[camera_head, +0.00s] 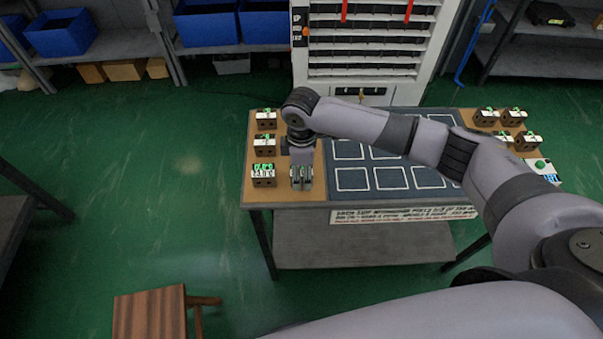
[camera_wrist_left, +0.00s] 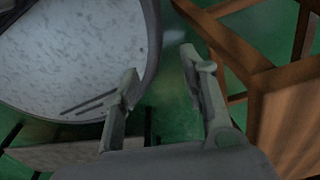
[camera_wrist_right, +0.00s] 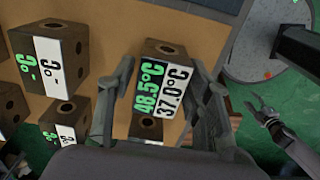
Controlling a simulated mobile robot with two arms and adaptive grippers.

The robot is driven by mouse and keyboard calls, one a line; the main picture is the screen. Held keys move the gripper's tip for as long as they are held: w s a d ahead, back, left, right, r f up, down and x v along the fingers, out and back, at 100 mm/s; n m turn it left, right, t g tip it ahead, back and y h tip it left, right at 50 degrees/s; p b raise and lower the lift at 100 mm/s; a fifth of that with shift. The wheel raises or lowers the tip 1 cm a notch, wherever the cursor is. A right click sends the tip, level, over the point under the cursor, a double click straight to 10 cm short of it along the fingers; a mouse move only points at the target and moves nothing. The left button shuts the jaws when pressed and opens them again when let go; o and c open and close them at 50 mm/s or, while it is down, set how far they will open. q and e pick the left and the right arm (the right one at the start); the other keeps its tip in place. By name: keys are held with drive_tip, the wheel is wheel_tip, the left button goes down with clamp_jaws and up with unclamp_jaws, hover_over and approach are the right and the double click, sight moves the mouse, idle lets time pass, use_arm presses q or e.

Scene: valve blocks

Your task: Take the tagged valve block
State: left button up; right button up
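A brown valve block (camera_wrist_right: 152,127) with a tag reading 48.5°C in green and 37.0°C in black sits between the fingers of my right gripper (camera_wrist_right: 161,62). In the head view this gripper (camera_head: 302,184) points down at the table's left end. Its fingers are apart on either side of the block; firm contact does not show. My left gripper (camera_wrist_left: 160,62) is open and empty over the floor.
Blocks stand along the table's left edge (camera_head: 264,182); several more (camera_head: 487,121) stand at its right end. A dark mat with white squares (camera_head: 352,180) lies between, partly under my right arm. A wooden stool (camera_head: 150,315) is near my left gripper.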

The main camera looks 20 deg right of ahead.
clamp_jaws()
idle(0.3)
drive_tip(key=shift+r, duration=0.15)
